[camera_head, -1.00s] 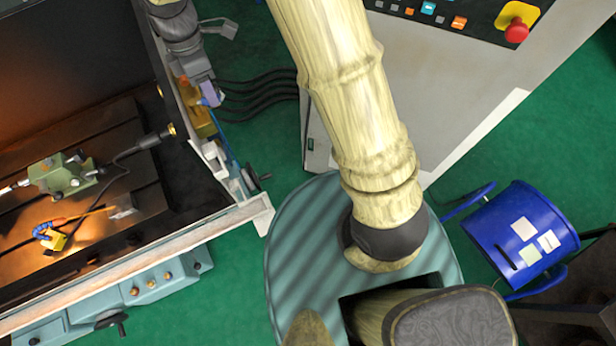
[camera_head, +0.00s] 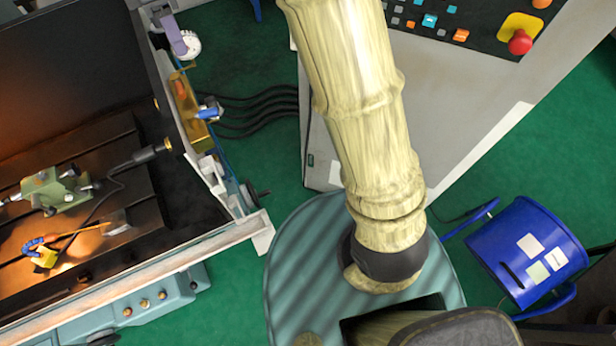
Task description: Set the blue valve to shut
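The blue valve (camera_head: 208,111) is a small blue handle on a brass-coloured block (camera_head: 186,112), fixed to the side of the machine. The handle sticks out to the right of the block; its exact setting is too small to tell.
A white round gauge (camera_head: 190,46) is close by the purple piece. Black cables (camera_head: 260,110) run right from the block to a grey cabinet (camera_head: 490,110) with a red stop button (camera_head: 520,42). A green vise (camera_head: 52,190) sits inside the machine. A blue bin (camera_head: 525,250) stands right.

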